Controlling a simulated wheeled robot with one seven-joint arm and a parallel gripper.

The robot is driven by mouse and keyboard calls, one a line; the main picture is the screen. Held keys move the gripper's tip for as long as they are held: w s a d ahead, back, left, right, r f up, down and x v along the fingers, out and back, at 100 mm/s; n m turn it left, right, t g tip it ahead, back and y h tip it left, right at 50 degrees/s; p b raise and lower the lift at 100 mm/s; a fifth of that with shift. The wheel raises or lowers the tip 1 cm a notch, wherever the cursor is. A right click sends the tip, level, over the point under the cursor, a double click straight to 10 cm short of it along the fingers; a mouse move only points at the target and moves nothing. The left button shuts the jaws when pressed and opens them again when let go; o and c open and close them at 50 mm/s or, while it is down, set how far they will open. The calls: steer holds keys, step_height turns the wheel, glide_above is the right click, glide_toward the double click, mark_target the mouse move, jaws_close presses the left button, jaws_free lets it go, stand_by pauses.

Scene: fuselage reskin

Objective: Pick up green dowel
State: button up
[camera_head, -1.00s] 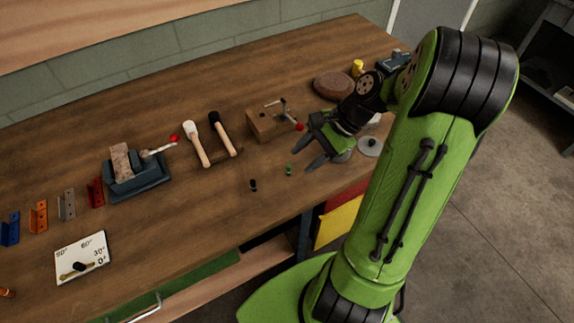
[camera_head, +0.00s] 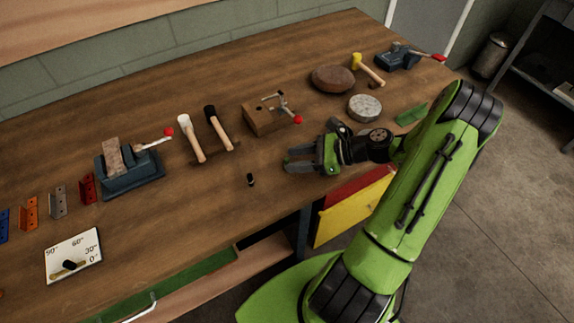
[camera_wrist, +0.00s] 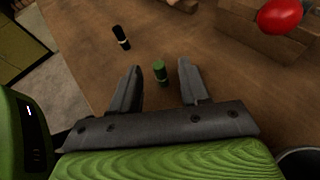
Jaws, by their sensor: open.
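A wooden block with a red-tipped clamp (camera_head: 266,119) stands behind my gripper; its red knob (camera_wrist: 280,15) is at the wrist view's upper right. Two mallets (camera_head: 204,135) lie further left. A grey round disc (camera_head: 364,108) lies behind my arm.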

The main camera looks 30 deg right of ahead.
mark_target(281, 168)
steer(key=b+x, duration=0.1)
steer(key=x, duration=0.3)
steer(key=shift+w+a, duration=0.2)
steer(key=shift+a, duration=0.2)
steer(key=shift+d, duration=0.1)
steer(key=shift+c, duration=0.4)
jaws_close()
steer(key=shift+r, duration=0.1)
